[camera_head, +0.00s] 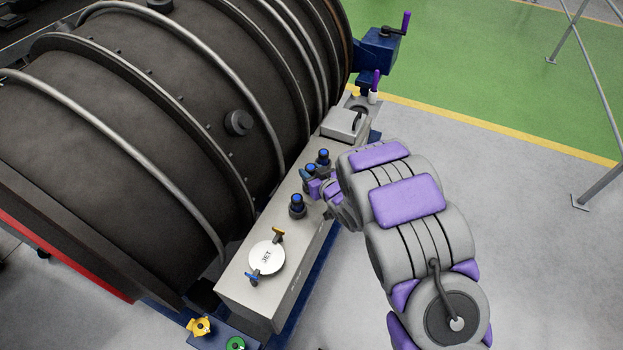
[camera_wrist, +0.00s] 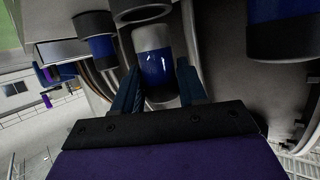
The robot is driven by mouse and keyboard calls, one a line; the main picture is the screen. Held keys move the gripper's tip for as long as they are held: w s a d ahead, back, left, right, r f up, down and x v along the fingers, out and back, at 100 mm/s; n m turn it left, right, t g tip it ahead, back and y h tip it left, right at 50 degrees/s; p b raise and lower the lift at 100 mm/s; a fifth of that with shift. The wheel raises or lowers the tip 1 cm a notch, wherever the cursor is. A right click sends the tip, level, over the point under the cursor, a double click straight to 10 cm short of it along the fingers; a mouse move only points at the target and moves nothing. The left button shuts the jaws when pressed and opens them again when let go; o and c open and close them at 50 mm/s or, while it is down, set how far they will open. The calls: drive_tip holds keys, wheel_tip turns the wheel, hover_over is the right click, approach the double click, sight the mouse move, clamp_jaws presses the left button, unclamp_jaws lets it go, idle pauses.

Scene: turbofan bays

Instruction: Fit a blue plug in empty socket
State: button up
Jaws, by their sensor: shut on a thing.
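My gripper (camera_wrist: 158,88) is shut on a blue plug (camera_wrist: 157,72) with a pale grey end, seen between the two dark blue fingers in the wrist view. The pale end is close to the mouth of a dark round socket (camera_wrist: 140,13). I cannot tell whether it touches or has entered the socket. Two other blue plugs sit in dark sockets, one at left (camera_wrist: 103,47) and one at right (camera_wrist: 284,32). In the head view, my gripper (camera_head: 311,184) is at the grey box (camera_head: 240,290), between a near plug (camera_head: 297,201) and a far plug (camera_head: 323,155), partly hiding the sockets.
The large dark engine casing (camera_head: 130,110) stands close at the left of the box. A round white cap (camera_head: 266,258) with small handles is on the box's near end. A blue bracket with a purple-handled crank (camera_head: 380,45) stands behind.

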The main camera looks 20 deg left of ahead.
drive_tip(key=shift+w+a+f, duration=0.15)
drive_tip(key=shift+w, duration=0.2)
wheel_tip(320, 180, down, 3)
drive_tip(key=shift+f+b, duration=0.2)
drive_tip(key=shift+b, duration=0.35)
drive_tip(key=shift+r, duration=0.1)
drive_tip(key=o, duration=1.1)
drive_tip(key=p+v, duration=0.2)
drive_tip(key=v, duration=1)
drive_tip(key=shift+s, duration=0.1)
